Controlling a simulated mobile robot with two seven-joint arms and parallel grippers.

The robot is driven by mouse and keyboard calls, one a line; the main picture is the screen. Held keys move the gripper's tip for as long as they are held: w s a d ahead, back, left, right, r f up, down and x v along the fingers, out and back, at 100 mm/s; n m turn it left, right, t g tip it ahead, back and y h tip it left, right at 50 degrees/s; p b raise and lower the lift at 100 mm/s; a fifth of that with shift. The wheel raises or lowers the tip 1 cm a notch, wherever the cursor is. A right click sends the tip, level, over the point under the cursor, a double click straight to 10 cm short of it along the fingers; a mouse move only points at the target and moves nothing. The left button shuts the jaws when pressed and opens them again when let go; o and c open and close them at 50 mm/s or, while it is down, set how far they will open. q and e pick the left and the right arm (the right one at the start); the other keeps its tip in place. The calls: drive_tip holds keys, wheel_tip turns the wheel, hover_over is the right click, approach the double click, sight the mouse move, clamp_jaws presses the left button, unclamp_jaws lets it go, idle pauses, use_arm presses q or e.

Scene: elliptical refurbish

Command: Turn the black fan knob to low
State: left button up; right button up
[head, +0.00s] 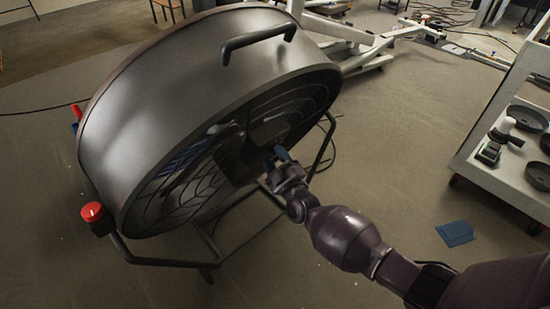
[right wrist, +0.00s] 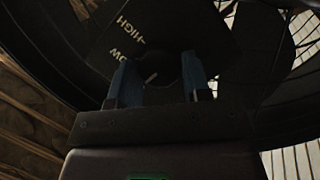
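The large black drum fan (head: 190,110) stands tilted on a tube stand in the head view. My right gripper (head: 280,160) reaches to the control box at the middle of its grille. In the right wrist view, the black fan knob (right wrist: 164,74) with a short white mark sits between the two blue fingertips of my right gripper (right wrist: 162,82). The fingers are close in on both sides of it, and the mark slants toward the lower left. White lettering HIGH and a partly hidden LOW stand above and left of the knob. My left gripper is not in view.
A red-capped foot (head: 92,211) of the fan stand is at the left. A white cart (head: 500,180) with dark pans stands at the right. A blue cloth or pad (head: 455,233) lies on the floor. A white frame (head: 360,45) is behind the fan.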

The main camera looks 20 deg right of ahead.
drive_tip(key=c, duration=0.4)
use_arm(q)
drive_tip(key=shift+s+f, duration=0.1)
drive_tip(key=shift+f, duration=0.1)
use_arm(e)
drive_tip(key=shift+r+m+g, duration=0.1)
drive_tip(key=shift+m+g, duration=0.2)
drive_tip(key=shift+m, duration=0.1)
drive_tip(key=shift+m+y+p, duration=0.35)
drive_tip(key=shift+m+y, duration=0.15)
drive_tip(key=m+g+y, duration=0.1)
drive_tip(key=m+y, duration=0.1)
drive_tip(key=m, duration=0.1)
drive_tip(key=shift+d, duration=0.15)
drive_tip(key=shift+m+g+y, duration=0.3)
drive_tip(key=shift+m, duration=0.1)
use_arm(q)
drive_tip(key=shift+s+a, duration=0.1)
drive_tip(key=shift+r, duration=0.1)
